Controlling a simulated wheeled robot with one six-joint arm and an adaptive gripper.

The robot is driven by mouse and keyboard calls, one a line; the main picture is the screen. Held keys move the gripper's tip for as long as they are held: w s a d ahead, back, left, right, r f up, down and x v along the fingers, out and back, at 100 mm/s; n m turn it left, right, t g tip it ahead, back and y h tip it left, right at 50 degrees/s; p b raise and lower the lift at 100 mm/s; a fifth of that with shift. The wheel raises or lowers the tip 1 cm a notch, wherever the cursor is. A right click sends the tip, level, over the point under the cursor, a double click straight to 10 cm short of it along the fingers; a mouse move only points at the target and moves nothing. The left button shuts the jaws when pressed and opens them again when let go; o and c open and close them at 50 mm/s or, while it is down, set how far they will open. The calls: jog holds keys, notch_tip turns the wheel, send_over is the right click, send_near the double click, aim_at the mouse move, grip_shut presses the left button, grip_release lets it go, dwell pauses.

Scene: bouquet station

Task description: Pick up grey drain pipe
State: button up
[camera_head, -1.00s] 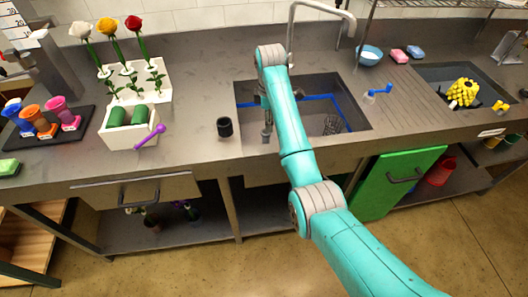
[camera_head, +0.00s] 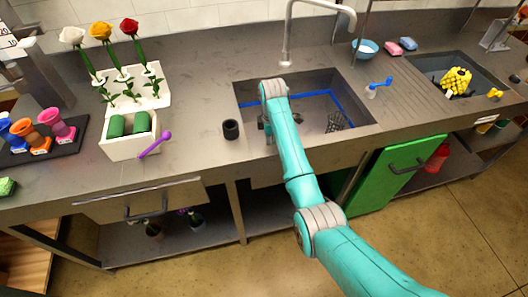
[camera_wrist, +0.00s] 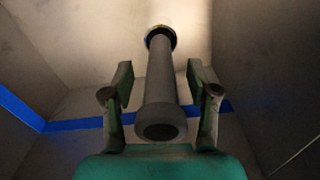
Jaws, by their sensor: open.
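The grey drain pipe (camera_wrist: 161,85) shows in the wrist view, its open round end towards the camera and its far end in a dark ring at the sink floor. My gripper (camera_wrist: 160,78) is open, with one green finger on each side of the pipe. Gaps show between the fingers and the pipe, so it does not look gripped. In the head view my gripper (camera_head: 268,128) is low at the left side of the sink (camera_head: 310,82), mostly hidden by my arm. I cannot make out the pipe there.
A black cup (camera_head: 231,130) stands on the counter left of the sink. The faucet (camera_head: 287,45) rises behind the sink. A blue tape line (camera_wrist: 80,124) runs along the sink walls. A white box with green foam (camera_head: 128,145) and a purple tool (camera_head: 155,144) sit further left.

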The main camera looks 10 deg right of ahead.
jog(key=shift+a, duration=0.1)
grip_shut()
dwell(0.4)
